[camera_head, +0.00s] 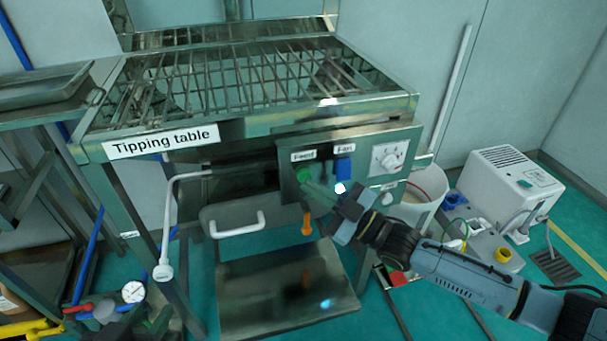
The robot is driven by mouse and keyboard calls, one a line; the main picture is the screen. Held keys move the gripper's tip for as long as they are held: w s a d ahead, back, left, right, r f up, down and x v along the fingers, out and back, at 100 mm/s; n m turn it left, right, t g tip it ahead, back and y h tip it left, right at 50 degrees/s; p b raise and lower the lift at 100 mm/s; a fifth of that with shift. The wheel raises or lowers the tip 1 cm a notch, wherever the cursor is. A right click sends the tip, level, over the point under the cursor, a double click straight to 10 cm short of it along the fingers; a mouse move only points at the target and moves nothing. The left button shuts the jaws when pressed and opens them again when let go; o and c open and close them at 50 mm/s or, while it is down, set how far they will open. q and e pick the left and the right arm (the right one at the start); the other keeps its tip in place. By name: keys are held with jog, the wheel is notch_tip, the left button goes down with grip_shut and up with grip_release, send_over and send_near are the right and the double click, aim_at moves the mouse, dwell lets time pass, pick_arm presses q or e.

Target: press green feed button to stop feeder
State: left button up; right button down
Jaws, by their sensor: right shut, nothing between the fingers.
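The green feed button (303,174) sits under the "Feed" label on the grey control panel (372,140) of the tipping table. My right gripper (312,187) comes in from the right with its fingers shut and empty. Its fingertips are at the lower right edge of the green button and cover part of it. I cannot tell whether they touch it or whether the button is pressed in.
A blue fan switch (343,168) and a dial (389,157) are right of the button. An orange handle (306,224) hangs below the panel. A white bucket (427,190) stands behind my right arm. A white hose (167,220) hangs at left.

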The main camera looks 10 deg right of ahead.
jog(key=shift+s+d+p, duration=0.1)
jog(key=shift+s+p, duration=1.8)
jog(key=shift+s, duration=1)
jog(key=shift+r, duration=0.1)
